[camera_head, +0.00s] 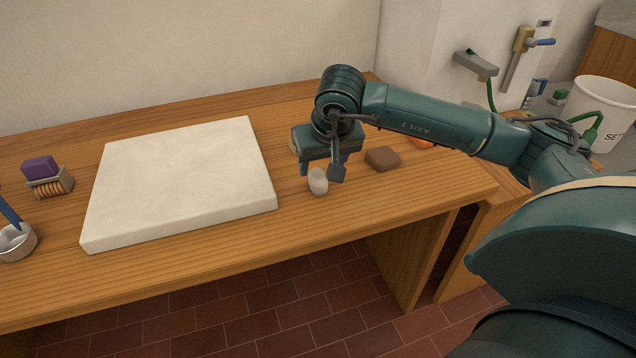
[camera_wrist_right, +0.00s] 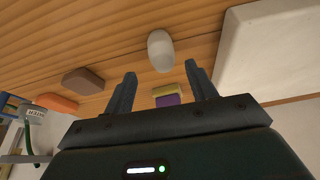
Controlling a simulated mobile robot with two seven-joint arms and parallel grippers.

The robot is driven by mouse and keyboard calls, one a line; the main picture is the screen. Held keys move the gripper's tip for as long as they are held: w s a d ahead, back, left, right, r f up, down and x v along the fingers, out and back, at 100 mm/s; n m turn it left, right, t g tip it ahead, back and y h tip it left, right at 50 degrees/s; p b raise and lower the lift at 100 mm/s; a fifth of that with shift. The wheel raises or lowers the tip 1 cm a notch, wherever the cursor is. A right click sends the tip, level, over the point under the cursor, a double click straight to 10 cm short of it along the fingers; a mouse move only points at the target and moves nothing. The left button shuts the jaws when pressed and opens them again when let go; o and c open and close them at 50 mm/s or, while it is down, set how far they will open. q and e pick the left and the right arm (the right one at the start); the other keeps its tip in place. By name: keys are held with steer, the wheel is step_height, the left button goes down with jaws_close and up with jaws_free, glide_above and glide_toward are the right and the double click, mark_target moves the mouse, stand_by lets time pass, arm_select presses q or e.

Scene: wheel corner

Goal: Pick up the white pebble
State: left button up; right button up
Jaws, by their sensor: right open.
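The white pebble (camera_head: 318,181) stands on the wooden bench just right of the white slab, near the front edge. It also shows in the right wrist view (camera_wrist_right: 161,50), beyond the fingertips and roughly centred between them. My right gripper (camera_head: 322,172) is open, low over the bench, with its fingers close to the pebble. In the right wrist view my gripper's two fingers (camera_wrist_right: 158,82) are apart with nothing gripped between them. I cannot tell from these views whether a finger touches the pebble. My left gripper is not in view.
A white slab (camera_head: 178,180) lies left of the pebble. A brown block (camera_head: 382,158) lies to the right. A yellow and purple block (camera_wrist_right: 168,96) shows behind the gripper. A purple block on a ribbed holder (camera_head: 41,168) and a metal bowl (camera_head: 17,243) stand far left.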

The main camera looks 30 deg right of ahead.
mark_target(319, 174)
steer(key=x, duration=0.3)
steer(key=b+x, duration=0.1)
steer(key=x, duration=0.1)
steer(key=shift+s+a+f, duration=0.2)
steer(key=shift+a+f, duration=0.1)
steer(key=shift+c, duration=1)
steer(key=shift+r, duration=0.1)
steer(key=c, duration=0.9)
steer(key=shift+c, duration=0.2)
step_height(319, 174, up, 10)
steer(key=shift+f+p, duration=0.1)
steer(key=shift+p, duration=0.85)
